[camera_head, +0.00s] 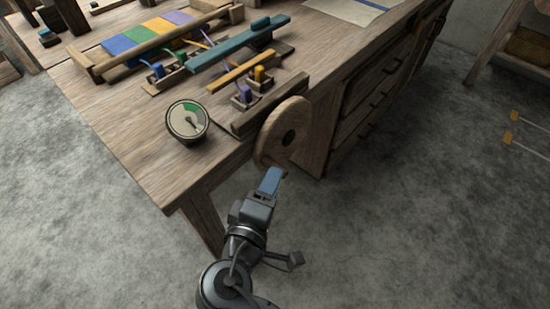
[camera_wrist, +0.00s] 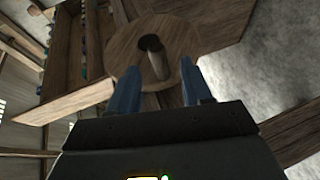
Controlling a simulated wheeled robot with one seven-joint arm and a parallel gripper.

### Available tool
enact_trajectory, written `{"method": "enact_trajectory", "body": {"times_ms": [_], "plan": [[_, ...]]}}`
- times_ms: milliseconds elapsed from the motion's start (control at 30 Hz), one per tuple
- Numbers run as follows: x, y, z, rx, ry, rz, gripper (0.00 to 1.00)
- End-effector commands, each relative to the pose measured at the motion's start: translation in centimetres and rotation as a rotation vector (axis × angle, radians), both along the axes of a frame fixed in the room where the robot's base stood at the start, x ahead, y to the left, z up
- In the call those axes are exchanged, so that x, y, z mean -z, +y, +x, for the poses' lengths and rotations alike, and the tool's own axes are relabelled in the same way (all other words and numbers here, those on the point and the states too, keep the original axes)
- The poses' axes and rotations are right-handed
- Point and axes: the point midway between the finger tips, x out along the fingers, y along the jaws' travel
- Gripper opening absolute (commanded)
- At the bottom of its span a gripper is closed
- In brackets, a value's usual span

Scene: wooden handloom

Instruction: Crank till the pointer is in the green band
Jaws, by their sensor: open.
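A round dial (camera_head: 187,121) with a pale face and a green band (camera_head: 189,107) along its top stands on the near bench corner. Its small dark pointer seems to lie toward the lower right, outside the green band, but it is too small to read surely. A wooden crank wheel (camera_head: 283,132) is at the bench's end; it also shows in the wrist view (camera_wrist: 128,68). A round peg (camera_wrist: 155,58) shows on its face. My gripper (camera_head: 272,176) is open and empty below the wheel. In the wrist view its blue fingers (camera_wrist: 160,72) point at the wheel, one each side of the peg in the picture; contact cannot be told.
The wooden bench (camera_head: 130,155) carries coloured cloth (camera_head: 146,33), a teal bar (camera_head: 235,45) and small spools in wooden holders behind the dial. Drawers (camera_head: 372,100) line its right side. The grey floor right of my arm is clear.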

Motion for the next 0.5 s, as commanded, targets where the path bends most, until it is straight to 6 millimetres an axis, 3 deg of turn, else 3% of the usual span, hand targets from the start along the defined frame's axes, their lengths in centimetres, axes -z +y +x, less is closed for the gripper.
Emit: {"method": "enact_trajectory", "body": {"times_ms": [167, 500], "plan": [[0.1, -0.2, 1.3, 0.006, -0.005, -0.006, 0.49], [1.3, -1.5, 6.0, 0.005, -0.005, -0.004, 0.49]]}}
